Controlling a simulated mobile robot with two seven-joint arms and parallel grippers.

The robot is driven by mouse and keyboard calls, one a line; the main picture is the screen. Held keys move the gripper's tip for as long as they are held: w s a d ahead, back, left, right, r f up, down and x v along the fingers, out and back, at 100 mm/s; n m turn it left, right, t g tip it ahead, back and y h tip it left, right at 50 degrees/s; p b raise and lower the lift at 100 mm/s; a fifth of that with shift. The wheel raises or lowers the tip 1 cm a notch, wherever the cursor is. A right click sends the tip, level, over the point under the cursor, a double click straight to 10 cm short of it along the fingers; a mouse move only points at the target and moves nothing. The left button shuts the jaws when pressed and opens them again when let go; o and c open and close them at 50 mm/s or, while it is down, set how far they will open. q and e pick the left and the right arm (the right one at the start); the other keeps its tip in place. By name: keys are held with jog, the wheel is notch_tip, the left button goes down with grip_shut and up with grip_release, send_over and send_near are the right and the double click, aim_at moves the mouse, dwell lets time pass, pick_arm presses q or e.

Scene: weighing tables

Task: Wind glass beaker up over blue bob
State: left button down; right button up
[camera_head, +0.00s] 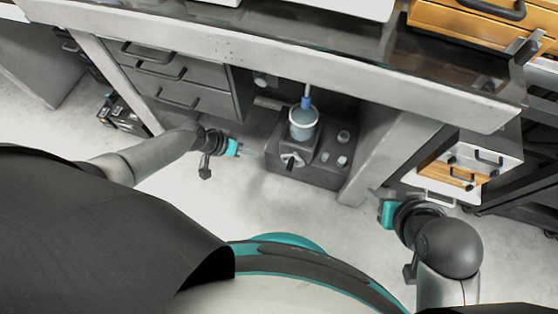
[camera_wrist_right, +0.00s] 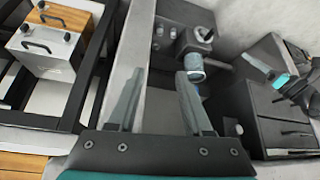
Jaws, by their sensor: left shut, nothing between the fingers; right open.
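The glass beaker (camera_head: 302,132) stands upright on a dark grey box (camera_head: 318,172) under the table. The blue bob (camera_head: 306,102) hangs from a thin light rod at the beaker's rim; I cannot tell whether it is partly inside. A winding knob (camera_head: 289,161) is on the box's front. My left gripper (camera_head: 256,153) is shut and empty, just left of the box and knob, apparently apart from them. My right gripper (camera_head: 374,192) is open and empty, right of the box. In the right wrist view, the beaker (camera_wrist_right: 192,72) shows beyond my open right gripper (camera_wrist_right: 158,80).
The weighing table's edge (camera_head: 270,65) overhangs the box. A table leg (camera_head: 388,150) stands between the box and my right gripper. Dark drawers (camera_head: 180,75) are at left; a white and wooden drawer unit (camera_head: 470,165) is at right. The floor in front is clear.

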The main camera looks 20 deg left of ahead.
aim_at(292, 164)
pick_arm(q)
jog(key=w+d+f+b, duration=0.3)
jog(key=d+f+b, duration=0.2)
jog(key=d+f, duration=0.2)
jog(key=shift+d+f, duration=0.4)
pick_arm(e)
jog(key=w+a+r+t+y, duration=0.3)
jog(key=a+t+y, duration=0.2)
jog(key=a+t, duration=0.4)
jog(key=shift+a+m+t, duration=0.2)
jog(key=shift+m+t, duration=0.1)
jog(key=shift+t, duration=0.2)
pick_arm(q)
jog(key=shift+s, duration=0.1)
pick_arm(e)
jog(key=shift+f, duration=0.1)
